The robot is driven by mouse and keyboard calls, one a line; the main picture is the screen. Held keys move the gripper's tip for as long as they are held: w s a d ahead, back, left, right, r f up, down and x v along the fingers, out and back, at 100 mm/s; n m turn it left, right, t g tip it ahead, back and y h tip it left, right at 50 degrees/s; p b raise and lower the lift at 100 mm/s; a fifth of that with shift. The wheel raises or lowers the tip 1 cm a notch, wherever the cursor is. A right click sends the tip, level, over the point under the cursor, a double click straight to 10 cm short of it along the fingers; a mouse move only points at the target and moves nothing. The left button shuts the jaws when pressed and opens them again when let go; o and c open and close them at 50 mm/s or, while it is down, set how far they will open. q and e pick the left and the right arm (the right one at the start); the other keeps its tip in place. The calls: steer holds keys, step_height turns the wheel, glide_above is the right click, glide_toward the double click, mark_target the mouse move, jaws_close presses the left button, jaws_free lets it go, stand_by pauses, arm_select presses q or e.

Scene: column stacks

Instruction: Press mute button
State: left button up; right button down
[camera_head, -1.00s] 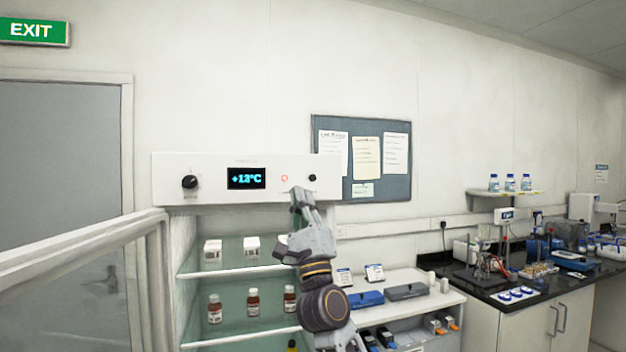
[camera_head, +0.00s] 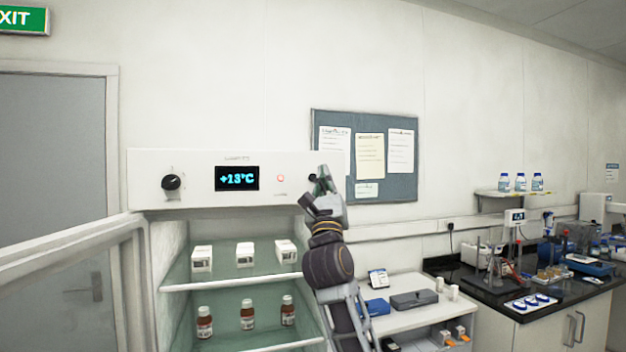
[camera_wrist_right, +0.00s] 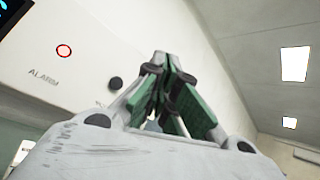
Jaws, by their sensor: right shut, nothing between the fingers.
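The mute button looks to be the small black round button (camera_head: 312,178) at the right end of the white fridge's top panel (camera_head: 200,158). It also shows in the wrist view (camera_wrist_right: 115,83), with a label under it mostly hidden by my gripper. My right gripper (camera_head: 324,181) is shut and empty, its fingertips over the panel's right end and partly covering the button in the head view. In the wrist view the fingertips (camera_wrist_right: 167,68) appear just right of the button; I cannot tell whether they touch the panel. My left gripper is not in view.
A red ring light (camera_head: 280,178) marked ALARM in the wrist view sits left of the button. Further left are a display (camera_head: 237,178) reading +13°C and a black knob (camera_head: 171,182). The fridge door (camera_head: 70,245) stands open at left; boxes and bottles fill the shelves.

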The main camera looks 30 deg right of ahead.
mark_target(314, 177)
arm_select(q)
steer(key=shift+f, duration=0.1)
arm_select(e)
steer(key=shift+w, duration=0.15)
steer(key=shift+w+d+b, duration=0.35)
steer(key=shift+w+b, duration=0.1)
steer(key=shift+w, duration=0.9)
steer(key=shift+w+d+b, duration=0.3)
steer(key=shift+w+b, duration=0.2)
steer(key=shift+w, duration=0.85)
steer(key=shift+w+d+b, duration=0.35)
steer(key=shift+w+b, duration=0.1)
steer(key=shift+w, duration=1)
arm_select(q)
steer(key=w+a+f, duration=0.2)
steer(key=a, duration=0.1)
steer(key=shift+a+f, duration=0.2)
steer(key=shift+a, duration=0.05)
